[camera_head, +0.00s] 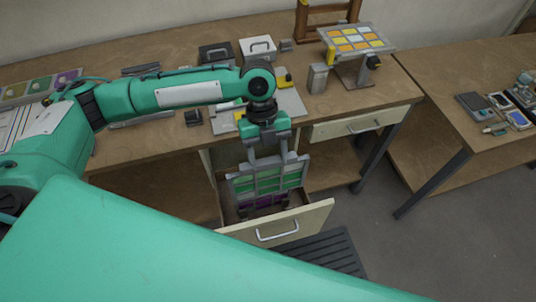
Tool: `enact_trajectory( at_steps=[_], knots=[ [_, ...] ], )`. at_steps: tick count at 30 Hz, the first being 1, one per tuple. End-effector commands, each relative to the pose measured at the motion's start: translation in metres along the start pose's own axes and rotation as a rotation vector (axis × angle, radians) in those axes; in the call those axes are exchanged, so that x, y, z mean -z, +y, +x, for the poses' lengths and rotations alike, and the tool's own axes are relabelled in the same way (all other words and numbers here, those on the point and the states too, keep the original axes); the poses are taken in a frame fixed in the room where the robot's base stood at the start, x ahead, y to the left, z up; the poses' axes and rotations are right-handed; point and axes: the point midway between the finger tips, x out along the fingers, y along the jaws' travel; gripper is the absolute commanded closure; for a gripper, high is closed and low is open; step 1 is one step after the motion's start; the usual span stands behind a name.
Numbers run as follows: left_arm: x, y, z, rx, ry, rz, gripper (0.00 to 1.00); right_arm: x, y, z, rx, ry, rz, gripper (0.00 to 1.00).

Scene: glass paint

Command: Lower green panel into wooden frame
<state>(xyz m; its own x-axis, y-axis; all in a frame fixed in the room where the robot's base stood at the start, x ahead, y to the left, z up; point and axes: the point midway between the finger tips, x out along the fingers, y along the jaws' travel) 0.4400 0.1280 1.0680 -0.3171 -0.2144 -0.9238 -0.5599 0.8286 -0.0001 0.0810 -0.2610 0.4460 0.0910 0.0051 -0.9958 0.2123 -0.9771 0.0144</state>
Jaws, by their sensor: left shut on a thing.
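The green panel (268,183) is a grey-edged grid with green panes and purple panes along its bottom. My left gripper (270,160) comes down from above and is shut on the panel's top edge. The panel hangs upright, with its lower end at the opening of a pulled-out drawer (290,222). I cannot tell whether it touches the drawer's inside. A wooden frame (302,22) stands at the back of the table, partly cut off by the picture's top edge. My right gripper is out of view.
A tilted rack with yellow and orange panes (356,40) stands on the wooden table (120,75), with a black box (216,53) and a white box (258,48) to its left. A closed drawer (360,124) is at right. Another table (440,80) holds small tools.

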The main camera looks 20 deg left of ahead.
Motion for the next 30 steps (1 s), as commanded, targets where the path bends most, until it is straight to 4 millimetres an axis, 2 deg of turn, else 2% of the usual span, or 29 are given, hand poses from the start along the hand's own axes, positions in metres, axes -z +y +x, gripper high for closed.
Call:
enact_trajectory(
  at_steps=[1, 30],
  knots=[
    [0.003, 0.0, -0.006, 0.001, 0.0, 0.001, 0.72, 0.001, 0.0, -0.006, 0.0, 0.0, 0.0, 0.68],
    [0.024, 0.0, -0.056, 0.001, 0.0, 0.001, 0.72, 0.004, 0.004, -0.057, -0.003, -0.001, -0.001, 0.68]
  ],
)
